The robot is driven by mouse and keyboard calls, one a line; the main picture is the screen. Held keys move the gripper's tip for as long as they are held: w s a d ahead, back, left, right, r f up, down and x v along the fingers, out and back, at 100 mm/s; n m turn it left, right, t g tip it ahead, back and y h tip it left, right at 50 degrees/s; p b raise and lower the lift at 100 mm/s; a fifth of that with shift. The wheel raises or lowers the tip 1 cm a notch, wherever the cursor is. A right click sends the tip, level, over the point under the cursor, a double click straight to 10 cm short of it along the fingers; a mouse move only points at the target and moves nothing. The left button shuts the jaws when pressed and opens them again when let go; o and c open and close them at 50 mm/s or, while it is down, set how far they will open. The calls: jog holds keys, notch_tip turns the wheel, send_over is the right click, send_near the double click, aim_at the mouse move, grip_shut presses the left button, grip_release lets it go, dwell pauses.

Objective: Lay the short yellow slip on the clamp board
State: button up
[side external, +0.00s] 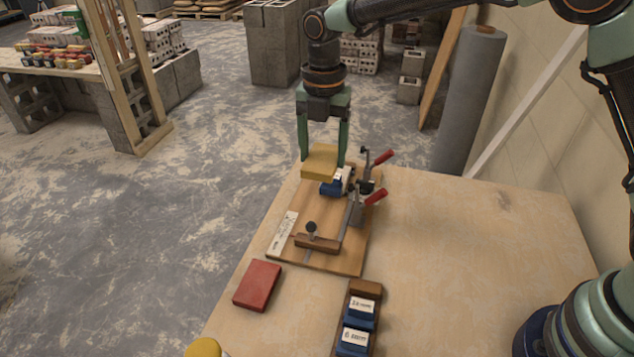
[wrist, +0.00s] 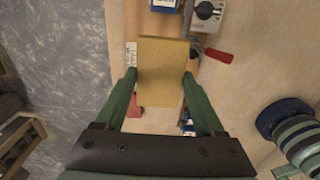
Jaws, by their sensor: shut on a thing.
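The yellow slip (side external: 319,165) is a thick block between the two green fingers of my gripper (side external: 323,158). In the wrist view the slip (wrist: 163,70) fills the space between the fingers of my gripper (wrist: 159,78). My gripper is shut on it, one finger at each side. The slip is over the far end of the wooden clamp board (side external: 287,214), roughly level. I cannot tell whether its underside touches the board. A blue block with a white label (side external: 331,188) sits on the board just in front of it.
Two metal clamps with red handles (side external: 376,197) stand along the board's right edge. A brown bar with a black knob (side external: 317,243) crosses its near part. A red slip (side external: 257,286) lies near left. A tray (side external: 366,288) holds labelled blue blocks. The table's right side is clear.

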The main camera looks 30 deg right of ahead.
aim_at(321, 219)
notch_tip(321, 219, down, 14)
jog(key=shift+r, duration=0.1)
dwell(0.4)
jog(key=o, duration=1.3)
